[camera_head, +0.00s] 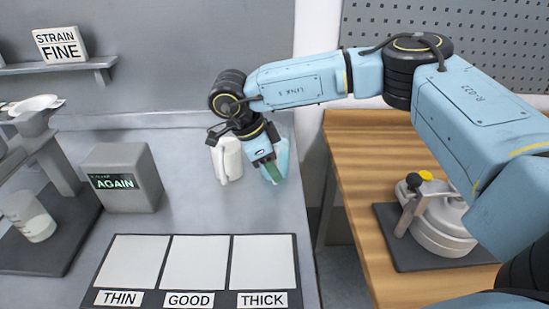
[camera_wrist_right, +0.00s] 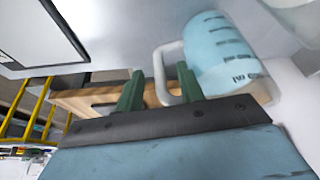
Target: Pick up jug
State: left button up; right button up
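A light blue jug (camera_head: 282,158) stands on the grey bench near its right edge, partly hidden behind my right gripper. In the right wrist view the jug (camera_wrist_right: 222,55) shows dark level marks and a pale loop handle (camera_wrist_right: 164,72). My right gripper (camera_head: 271,168) is at the jug. In the wrist view its green fingers (camera_wrist_right: 158,84) are apart, with part of the handle showing between them. Whether either finger touches the handle I cannot tell. My left gripper is not in view.
A white jug (camera_head: 227,158) stands close to the left of the blue one. In front lies a board marked THIN, GOOD, THICK (camera_head: 200,262). A grey box reading AGAIN (camera_head: 122,178) stands left. A wooden table (camera_head: 360,150) is right, across a gap.

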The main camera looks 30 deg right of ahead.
grip_shut()
jog(key=shift+w+r, duration=0.1)
jog(key=shift+r, duration=0.15)
dwell(0.5)
